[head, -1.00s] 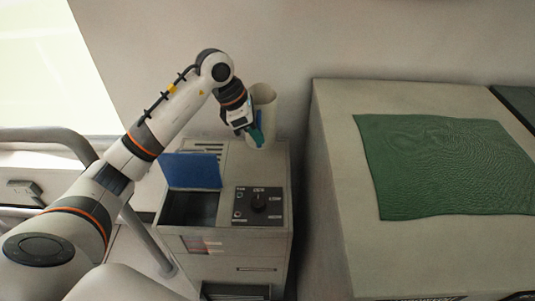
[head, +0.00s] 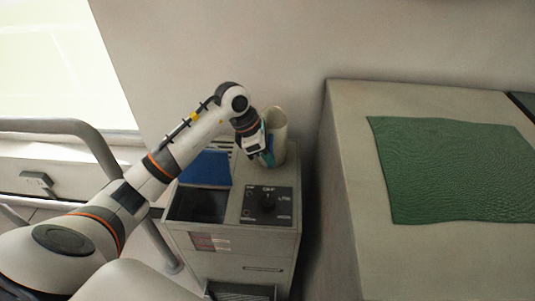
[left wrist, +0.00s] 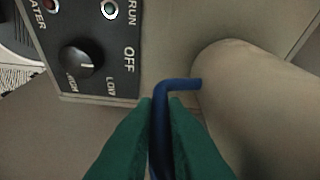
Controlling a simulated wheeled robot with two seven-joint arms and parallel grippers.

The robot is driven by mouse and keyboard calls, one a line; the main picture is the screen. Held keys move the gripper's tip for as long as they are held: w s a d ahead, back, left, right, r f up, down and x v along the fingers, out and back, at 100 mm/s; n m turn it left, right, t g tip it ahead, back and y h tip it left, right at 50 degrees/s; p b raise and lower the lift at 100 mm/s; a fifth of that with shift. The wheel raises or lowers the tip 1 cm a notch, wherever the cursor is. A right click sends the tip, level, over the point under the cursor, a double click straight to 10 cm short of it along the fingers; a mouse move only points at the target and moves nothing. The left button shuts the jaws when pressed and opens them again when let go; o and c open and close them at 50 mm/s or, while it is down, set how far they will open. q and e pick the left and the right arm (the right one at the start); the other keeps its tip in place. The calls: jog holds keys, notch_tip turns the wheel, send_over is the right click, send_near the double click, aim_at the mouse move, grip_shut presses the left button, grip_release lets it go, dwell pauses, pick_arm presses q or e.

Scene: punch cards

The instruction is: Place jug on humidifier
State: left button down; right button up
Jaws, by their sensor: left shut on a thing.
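The jug is a tall beige cylinder (head: 277,135) with an open top, upright at the back right of the humidifier's top. It also shows at the right of the left wrist view (left wrist: 255,100). The humidifier is a beige cabinet (head: 232,245) with a black dial panel (head: 267,205) and a raised blue lid (head: 206,168) over a dark opening. My left gripper (head: 268,154) has its green fingers (left wrist: 160,103) shut on the jug's blue handle (left wrist: 182,85). I cannot tell whether the jug's base touches the top. My right gripper is not in view.
A large beige block (head: 345,200) with a green cloth (head: 455,170) on it stands right of the humidifier, across a narrow gap. A grey rail (head: 60,126) curves at the left. The wall is close behind the jug.

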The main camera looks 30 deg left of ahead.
pick_arm(q)
jog(key=c, duration=1.5)
grip_release()
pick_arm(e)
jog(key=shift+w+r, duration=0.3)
